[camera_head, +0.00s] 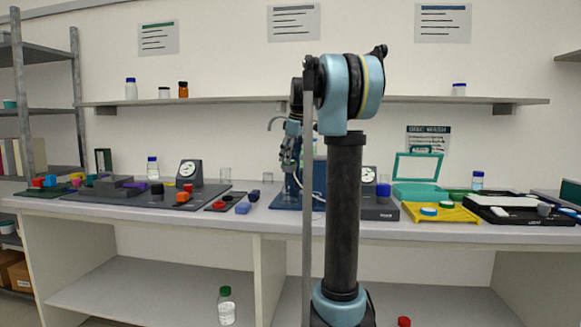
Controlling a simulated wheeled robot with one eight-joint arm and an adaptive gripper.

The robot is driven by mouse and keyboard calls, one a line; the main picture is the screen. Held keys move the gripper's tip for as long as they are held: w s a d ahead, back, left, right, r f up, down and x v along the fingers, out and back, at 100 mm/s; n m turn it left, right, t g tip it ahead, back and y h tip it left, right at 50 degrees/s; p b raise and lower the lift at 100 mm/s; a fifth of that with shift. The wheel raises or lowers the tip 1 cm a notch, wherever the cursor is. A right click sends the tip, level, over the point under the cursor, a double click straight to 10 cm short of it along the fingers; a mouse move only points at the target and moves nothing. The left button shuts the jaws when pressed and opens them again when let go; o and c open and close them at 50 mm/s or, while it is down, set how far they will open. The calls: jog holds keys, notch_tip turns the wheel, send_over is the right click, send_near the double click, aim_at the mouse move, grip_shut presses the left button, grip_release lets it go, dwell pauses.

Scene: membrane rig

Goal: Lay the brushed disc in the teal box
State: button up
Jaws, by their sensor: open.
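The teal box (420,190) stands on the bench to the right of my arm, with its framed lid raised at the back. I cannot make out a brushed disc for certain in this view; it may be hidden behind my arm or too small to tell. My gripper (289,163) hangs pointing down above the blue stand area, left of my arm's upright link. It is open, with nothing seen between its fingers, and it is well apart from the teal box.
A yellow tray (454,216) with round caps sits in front of the teal box. A black tray (505,217) lies to its right. A dial gauge (189,173) and dark mats with blocks fill the left. A shelf (230,101) runs above the bench.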

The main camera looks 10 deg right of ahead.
jog(key=shift+w+a+f, duration=0.1)
jog(key=shift+w+f, duration=0.05)
jog(key=shift+f, duration=0.4)
jog(key=c, duration=1.2)
jog(key=shift+r, duration=0.1)
